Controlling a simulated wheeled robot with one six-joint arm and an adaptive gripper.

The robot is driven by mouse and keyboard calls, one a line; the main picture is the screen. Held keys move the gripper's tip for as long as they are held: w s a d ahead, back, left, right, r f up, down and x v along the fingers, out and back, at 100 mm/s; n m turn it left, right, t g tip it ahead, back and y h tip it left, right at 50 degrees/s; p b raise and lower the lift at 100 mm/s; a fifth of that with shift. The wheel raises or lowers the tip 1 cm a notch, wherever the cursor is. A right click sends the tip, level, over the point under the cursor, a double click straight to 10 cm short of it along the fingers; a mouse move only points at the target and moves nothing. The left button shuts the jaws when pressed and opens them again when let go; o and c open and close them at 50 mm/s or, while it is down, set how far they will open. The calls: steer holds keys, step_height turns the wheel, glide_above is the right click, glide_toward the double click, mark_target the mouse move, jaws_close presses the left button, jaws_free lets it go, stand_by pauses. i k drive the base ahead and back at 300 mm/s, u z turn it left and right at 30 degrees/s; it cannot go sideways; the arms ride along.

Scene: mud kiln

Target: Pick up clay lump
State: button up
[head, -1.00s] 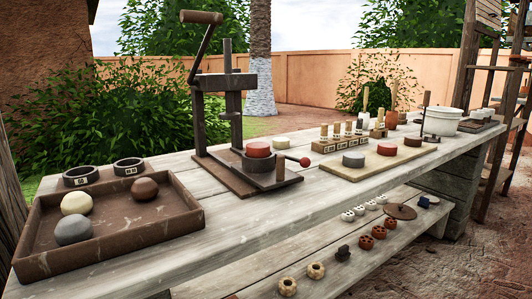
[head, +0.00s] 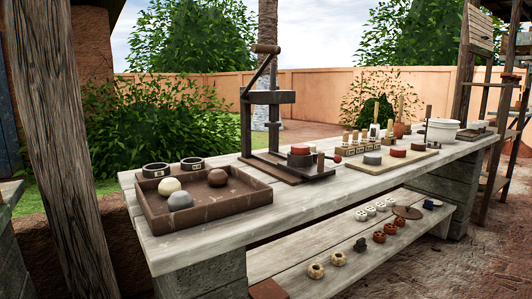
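Three round clay lumps sit in a brown wooden tray (head: 225,209) at the near left end of the workbench. One is cream (head: 169,186), one is grey (head: 180,201), and one is dark brown (head: 217,178). The cream and grey lumps are close together on the left, and the brown one is to their right near the back. My gripper is not in view.
The long wooden bench (head: 310,199) has a press (head: 270,115) with a red clay piece (head: 300,149) mid-bench. Two dark rings (head: 192,164) stand behind the tray. A wooden post (head: 65,150) rises at left. A lower shelf (head: 290,262) holds several small beads.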

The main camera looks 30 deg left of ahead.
mark_target(298, 149)
steer(key=u, duration=1.3)
steer(key=i, duration=0.1)
steer(key=u, duration=0.1)
